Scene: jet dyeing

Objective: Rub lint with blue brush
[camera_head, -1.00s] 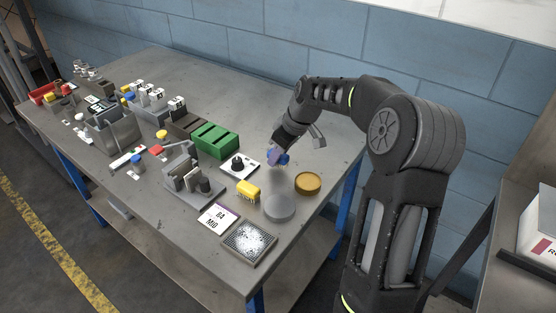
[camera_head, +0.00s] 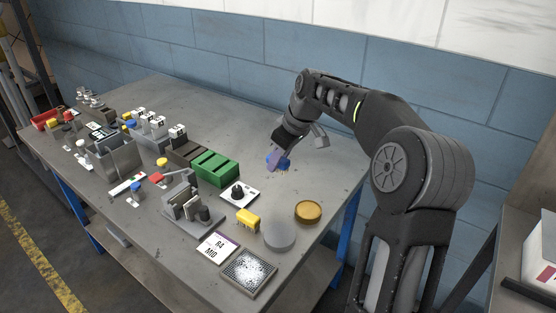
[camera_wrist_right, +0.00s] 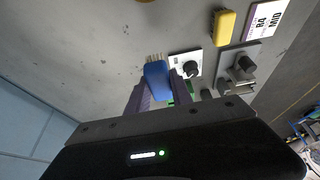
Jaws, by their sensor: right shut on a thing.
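My right gripper (camera_head: 275,158) is shut on a blue brush (camera_head: 284,163) and holds it over the back right part of the table. In the wrist view the blue brush (camera_wrist_right: 157,80) sits between the two fingers, its pale bristles pointing away from the gripper. A dark-framed mesh screen (camera_head: 232,284) with white speckled lint (camera_head: 250,268) lies at the table's front right corner, apart from the brush. My left gripper is out of view.
A green box (camera_head: 216,173) is left. The table's back right is clear.

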